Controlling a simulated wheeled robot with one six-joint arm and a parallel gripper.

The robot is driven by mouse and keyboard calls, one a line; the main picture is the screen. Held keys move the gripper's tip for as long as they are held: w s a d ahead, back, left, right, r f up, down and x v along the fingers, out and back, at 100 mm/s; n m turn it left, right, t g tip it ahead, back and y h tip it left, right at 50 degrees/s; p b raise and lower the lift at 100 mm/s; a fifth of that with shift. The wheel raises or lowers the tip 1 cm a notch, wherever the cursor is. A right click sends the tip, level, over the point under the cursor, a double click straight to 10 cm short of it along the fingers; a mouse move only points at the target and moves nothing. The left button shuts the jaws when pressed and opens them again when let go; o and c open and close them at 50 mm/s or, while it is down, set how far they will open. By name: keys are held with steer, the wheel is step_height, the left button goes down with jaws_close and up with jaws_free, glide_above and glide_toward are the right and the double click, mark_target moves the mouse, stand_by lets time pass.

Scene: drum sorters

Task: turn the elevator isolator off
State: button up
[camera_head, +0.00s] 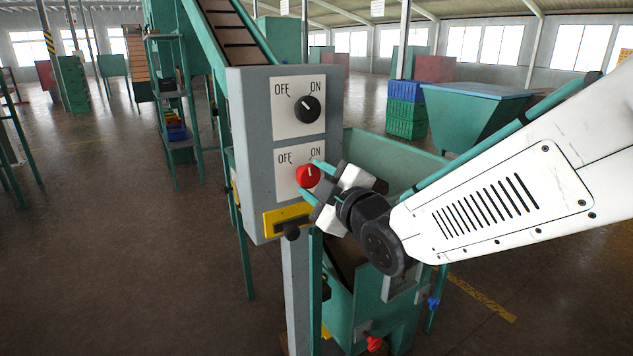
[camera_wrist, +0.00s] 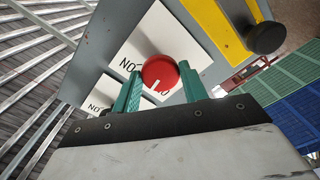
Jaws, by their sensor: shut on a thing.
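A grey control panel (camera_head: 255,150) on a post carries two rotary knobs, each on a white plate marked OFF at left and ON at right. The upper knob (camera_head: 307,109) is black. The lower knob (camera_head: 307,176) is red; it also shows in the wrist view (camera_wrist: 159,72). My gripper (camera_head: 309,180) is shut on the red knob, with one green finger on either side of it, as the wrist view shows (camera_wrist: 161,80). The red knob's white mark seems to point between its two labels. My fingers partly hide the lower plate.
A yellow label (camera_head: 287,218) and a black button (camera_head: 292,233) sit below the red knob. A green hopper machine (camera_head: 365,300) stands close behind the panel, with a sloping conveyor (camera_head: 235,35) above. Blue and green crates (camera_head: 406,110) stand further back. Open floor lies left.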

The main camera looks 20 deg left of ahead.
steer(key=n, duration=0.6)
steer(key=shift+n, duration=0.3)
stand_by(0.4)
steer(key=o, duration=1)
steer(key=shift+d, duration=0.15)
steer(key=v, duration=0.7)
steer(key=shift+s+d, duration=0.2)
steer(key=shift+s, duration=0.05)
